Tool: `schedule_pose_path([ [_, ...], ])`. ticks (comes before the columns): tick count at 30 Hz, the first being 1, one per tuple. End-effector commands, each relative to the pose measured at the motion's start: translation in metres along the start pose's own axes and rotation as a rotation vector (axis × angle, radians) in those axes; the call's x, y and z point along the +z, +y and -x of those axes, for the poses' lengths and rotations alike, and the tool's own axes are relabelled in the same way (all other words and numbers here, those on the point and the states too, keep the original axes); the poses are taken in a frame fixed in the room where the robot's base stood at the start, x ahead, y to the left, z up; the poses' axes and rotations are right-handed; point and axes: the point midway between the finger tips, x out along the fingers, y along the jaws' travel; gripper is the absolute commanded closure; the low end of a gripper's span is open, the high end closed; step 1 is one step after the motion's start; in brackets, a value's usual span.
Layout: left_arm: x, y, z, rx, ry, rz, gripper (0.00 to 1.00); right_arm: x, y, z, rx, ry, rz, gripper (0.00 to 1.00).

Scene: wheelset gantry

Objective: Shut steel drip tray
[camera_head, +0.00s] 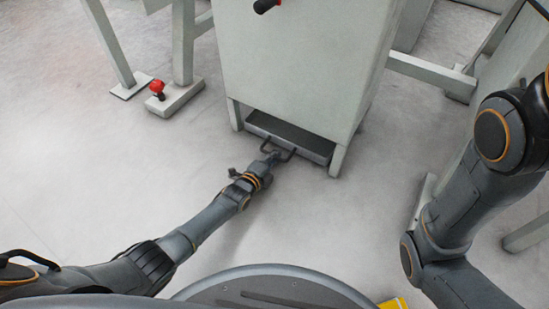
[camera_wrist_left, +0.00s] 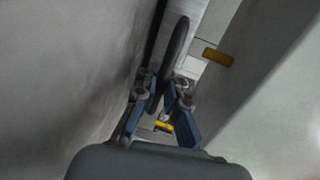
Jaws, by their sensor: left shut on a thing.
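The steel drip tray (camera_head: 291,137) is a dark, shallow tray at the bottom of the tall grey cabinet, between its short legs. Its front edge and a dark bar handle (camera_head: 282,150) face me. The tray's front sits about level with the cabinet front, and some of its dark inside shows. My left gripper (camera_head: 272,158) is at the left part of the handle and shut on it. In the left wrist view, the fingers (camera_wrist_left: 163,100) close around the long dark handle bar (camera_wrist_left: 176,52). My right arm shows at the right, but its gripper is out of view.
The grey cabinet (camera_head: 310,60) stands right above the tray. Grey frame posts stand on both sides. The pale floor (camera_head: 110,170) at the left is clear.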

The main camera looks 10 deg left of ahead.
Motion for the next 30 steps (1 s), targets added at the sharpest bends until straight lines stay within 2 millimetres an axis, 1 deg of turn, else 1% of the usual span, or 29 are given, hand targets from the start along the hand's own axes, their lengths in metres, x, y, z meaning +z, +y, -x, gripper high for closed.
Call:
schedule_pose_path([
  [2, 0.0, -0.002, -0.001, -0.002, 0.0, 0.0, 1.0, 0.001, 0.0, 0.0, 0.0, -0.001, 0.0, 0.21],
  [3, 0.0, -0.002, -0.001, -0.003, 0.0, 0.0, 0.88, 0.001, 0.0, 0.0, 0.001, -0.001, 0.0, 0.21],
  [5, 0.0, -0.002, -0.001, -0.003, 0.0, 0.0, 0.76, 0.001, 0.0, 0.0, 0.001, -0.001, 0.0, 0.21],
  [6, 0.0, -0.002, -0.001, -0.003, 0.0, 0.0, 0.68, 0.001, 0.0, 0.0, 0.001, -0.001, 0.0, 0.21],
  [16, 0.0, -0.001, 0.001, -0.001, 0.0, 0.0, 0.68, 0.001, 0.002, -0.001, 0.006, 0.001, 0.001, 0.21],
  [20, 0.0, 0.001, 0.007, -0.001, 0.0, 0.001, 0.68, 0.0, 0.001, -0.001, 0.004, 0.001, 0.001, 0.21],
  [26, 0.0, 0.0, 0.033, -0.001, 0.0, 0.0, 0.68, 0.0, 0.001, 0.0, 0.002, 0.001, 0.001, 0.21],
  [30, 0.0, 0.001, 0.059, 0.0, 0.0, 0.0, 0.68, 0.0, 0.001, 0.0, 0.002, 0.001, 0.001, 0.21],
])
